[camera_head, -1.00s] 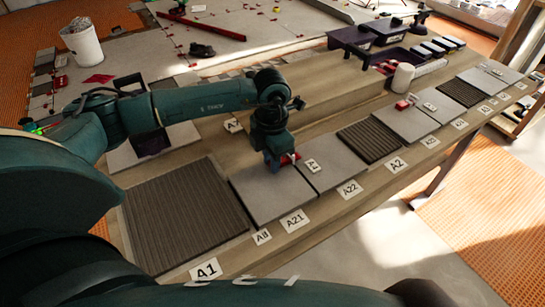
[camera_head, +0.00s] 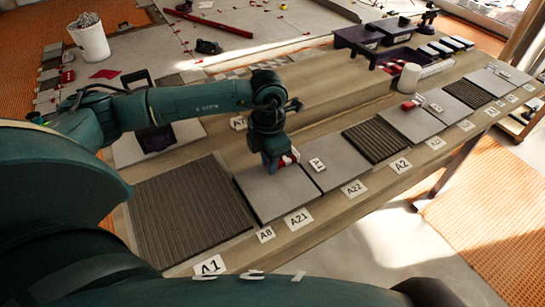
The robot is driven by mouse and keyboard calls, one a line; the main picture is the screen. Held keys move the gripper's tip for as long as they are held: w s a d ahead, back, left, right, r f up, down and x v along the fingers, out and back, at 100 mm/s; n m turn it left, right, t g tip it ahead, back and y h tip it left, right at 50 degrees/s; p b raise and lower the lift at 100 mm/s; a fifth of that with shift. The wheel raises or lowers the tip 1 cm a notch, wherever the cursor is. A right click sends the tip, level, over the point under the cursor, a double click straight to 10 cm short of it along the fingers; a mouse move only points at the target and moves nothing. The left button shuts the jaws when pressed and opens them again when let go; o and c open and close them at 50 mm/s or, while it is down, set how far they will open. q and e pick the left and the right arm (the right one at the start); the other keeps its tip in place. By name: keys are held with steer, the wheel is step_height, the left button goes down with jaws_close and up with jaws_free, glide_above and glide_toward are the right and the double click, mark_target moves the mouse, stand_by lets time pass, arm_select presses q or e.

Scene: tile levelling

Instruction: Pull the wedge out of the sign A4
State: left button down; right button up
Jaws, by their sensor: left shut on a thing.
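My left gripper (camera_head: 277,165) points down over a grey tile (camera_head: 272,198) behind the labels A8 and A21. It is shut on a small red wedge (camera_head: 289,158) with white on it; the jaws hide part of the wedge. I cannot tell whether the wedge touches the tile. A small white sign (camera_head: 317,165) stands just right of the wedge, near the tile joint, with a narrow gap between them. Its writing is too small to read surely. My right gripper is not in view.
A ribbed dark tile (camera_head: 188,212) lies left of the gripper. White label cards such as A22 (camera_head: 354,188) line the front edge.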

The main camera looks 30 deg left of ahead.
mark_target(256, 175)
arm_select(q)
steer(key=shift+s+a+r, duration=0.1)
steer(key=shift+s+a, duration=0.35)
steer(key=shift+s, duration=0.3)
steer(key=shift+s+a, duration=0.45)
steer(key=shift+s, duration=0.25)
steer(key=shift+p, duration=0.3)
steer(key=shift+r+p, duration=2)
steer(key=shift+r, duration=1)
